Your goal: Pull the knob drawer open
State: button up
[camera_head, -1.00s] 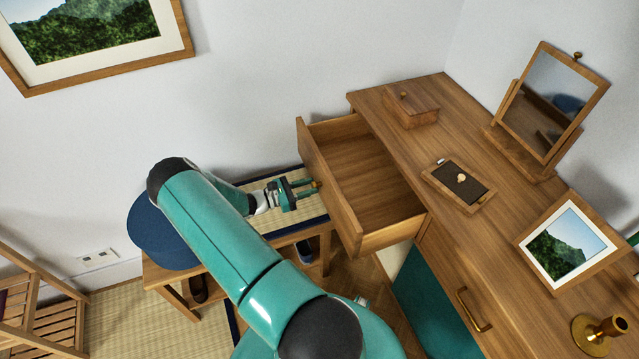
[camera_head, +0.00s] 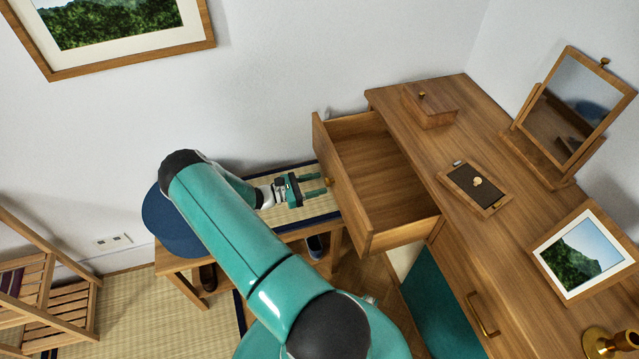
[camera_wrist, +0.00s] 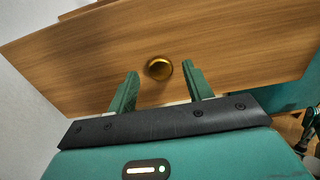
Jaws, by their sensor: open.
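The knob drawer (camera_head: 343,188) of the wooden dresser is pulled well out, and its inside looks empty. Its round brass knob (camera_wrist: 159,68) is on the drawer front (camera_wrist: 215,50); the knob also shows in the head view (camera_head: 328,181). My gripper (camera_head: 322,186) is open in front of the knob. In the wrist view its two green fingers (camera_wrist: 160,84) stand apart, with the knob between and just beyond their tips. It holds nothing.
The dresser top (camera_head: 425,140) carries a small wooden box (camera_head: 430,106), a tray (camera_head: 474,189), a tilting mirror (camera_head: 570,105) and a framed picture (camera_head: 582,255). A bench with a dark blue round cushion (camera_head: 178,225) stands below my arm.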

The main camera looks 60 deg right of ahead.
jog(key=v, duration=1.2)
jog(key=shift+w+r, duration=0.1)
jog(key=w+a+r+m+t+y, duration=0.1)
jog(key=a+r+m+t+y, duration=0.15)
jog(key=a+r, duration=0.5)
jog(key=w+a+r+m+t+y, duration=0.15)
jog(key=a+r+y, duration=0.25)
jog(key=r, duration=0.6)
jog(key=a+r+m+t+y, duration=0.3)
jog(key=a+r, duration=0.3)
jog(key=r, duration=0.3)
jog(key=s+a+r+m+t+y, duration=0.2)
jog(key=s+a+r+t+y, duration=0.2)
jog(key=s+a+r+t, duration=0.6)
jog(key=s+a+r, duration=0.3)
jog(key=a+r, duration=0.2)
jog(key=a, duration=0.2)
jog(key=shift+a+r+m, duration=0.15)
jog(key=shift+r+m, duration=0.05)
jog(key=shift+m, duration=0.2)
jog(key=shift+s, duration=0.1)
